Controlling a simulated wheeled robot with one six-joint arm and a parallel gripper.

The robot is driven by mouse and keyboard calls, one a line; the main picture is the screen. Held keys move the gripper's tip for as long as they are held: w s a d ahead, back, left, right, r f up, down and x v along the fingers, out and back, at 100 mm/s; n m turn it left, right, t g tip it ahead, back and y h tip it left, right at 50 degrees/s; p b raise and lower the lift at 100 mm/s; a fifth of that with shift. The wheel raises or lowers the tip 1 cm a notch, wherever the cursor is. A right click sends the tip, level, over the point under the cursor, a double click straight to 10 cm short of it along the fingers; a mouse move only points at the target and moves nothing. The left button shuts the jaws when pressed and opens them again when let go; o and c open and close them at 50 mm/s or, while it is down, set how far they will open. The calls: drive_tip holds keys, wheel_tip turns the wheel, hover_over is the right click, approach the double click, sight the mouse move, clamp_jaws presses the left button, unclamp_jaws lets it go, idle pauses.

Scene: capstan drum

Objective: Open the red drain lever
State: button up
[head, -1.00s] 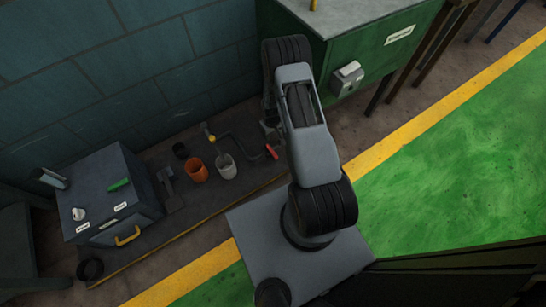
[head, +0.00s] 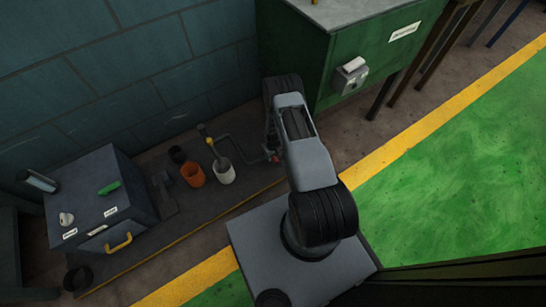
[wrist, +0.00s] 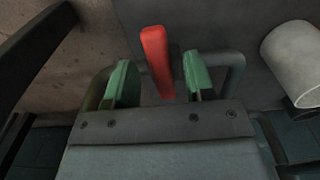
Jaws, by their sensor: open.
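The red drain lever (wrist: 157,62) stands up in the middle of the wrist view, between the two green fingertips of my gripper (wrist: 160,82). My gripper is open, with a visible gap on each side of the lever; I see no clear contact. In the head view only a small red bit of the lever (head: 275,157) shows beside my arm, at the end of a dark pipe (head: 243,154). My arm hides the rest of it and most of my gripper there.
A white cup (head: 224,172) and an orange cup (head: 193,174) stand left of the lever; the white one also shows in the wrist view (wrist: 291,58). A dark box (head: 80,212) with a yellow handle is farther left. A green cabinet (head: 350,50) stands behind on the right.

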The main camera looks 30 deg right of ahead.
drive_tip(key=shift+f, duration=0.35)
clamp_jaws()
idle(0.3)
